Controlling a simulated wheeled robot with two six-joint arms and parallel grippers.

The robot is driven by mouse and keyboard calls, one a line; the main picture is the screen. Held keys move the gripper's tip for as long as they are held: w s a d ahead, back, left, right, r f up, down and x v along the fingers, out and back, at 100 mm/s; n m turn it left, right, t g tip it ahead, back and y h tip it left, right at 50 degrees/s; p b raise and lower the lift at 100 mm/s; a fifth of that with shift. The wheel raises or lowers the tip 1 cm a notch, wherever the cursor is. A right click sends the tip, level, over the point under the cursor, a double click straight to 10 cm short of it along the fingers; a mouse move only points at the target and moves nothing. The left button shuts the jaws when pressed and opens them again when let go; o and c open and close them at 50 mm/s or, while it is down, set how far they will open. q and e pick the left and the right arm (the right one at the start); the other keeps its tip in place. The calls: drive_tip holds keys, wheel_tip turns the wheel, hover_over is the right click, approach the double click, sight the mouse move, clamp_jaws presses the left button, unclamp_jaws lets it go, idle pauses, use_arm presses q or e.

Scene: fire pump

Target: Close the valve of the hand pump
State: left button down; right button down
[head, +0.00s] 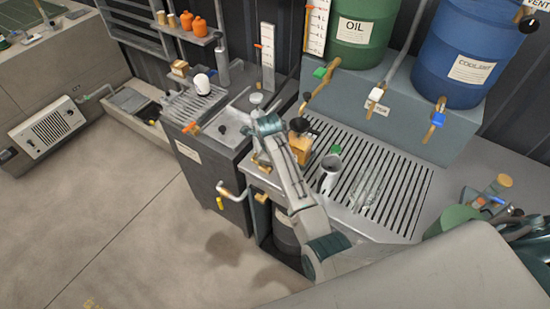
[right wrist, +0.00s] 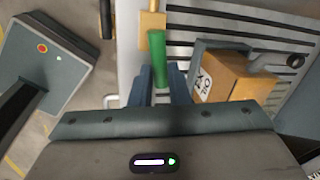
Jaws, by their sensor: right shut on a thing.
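In the right wrist view, the green valve handle (right wrist: 157,52) extends from a yellow, brass-coloured fitting (right wrist: 152,22) toward the camera. My right gripper (right wrist: 160,82) is shut on the green handle, with a finger on each side of it. In the head view, my right arm reaches up and left from the lower right and ends between the dark cabinet and the grating. There the arm hides the jaws and the handle. My left gripper is in neither view.
A brown box with a label (right wrist: 235,78) stands close right of my fingers. Green (head: 362,22) and blue (head: 457,55) drums stand behind. Floor at left is clear.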

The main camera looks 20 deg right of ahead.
drive_tip(key=shift+s+a+m, duration=0.1)
drive_tip(key=shift+a+m, duration=0.15)
drive_tip(key=shift+m, duration=0.95)
drive_tip(key=c, duration=1.4)
unclamp_jaws()
drive_tip(key=shift+a+r, duration=0.1)
drive_tip(key=shift+r, duration=0.35)
drive_tip(key=shift+s+a+r+b, duration=0.25)
drive_tip(key=shift+r+b, duration=0.4)
drive_tip(key=shift+r, duration=1)
drive_tip(key=shift+s+a+r+b, duration=0.25)
drive_tip(key=shift+r+b, duration=0.4)
drive_tip(key=shift+r, duration=0.95)
drive_tip(key=shift+s+a+r+b, duration=0.25)
drive_tip(key=shift+r+b, duration=0.4)
drive_tip(key=shift+r, duration=1)
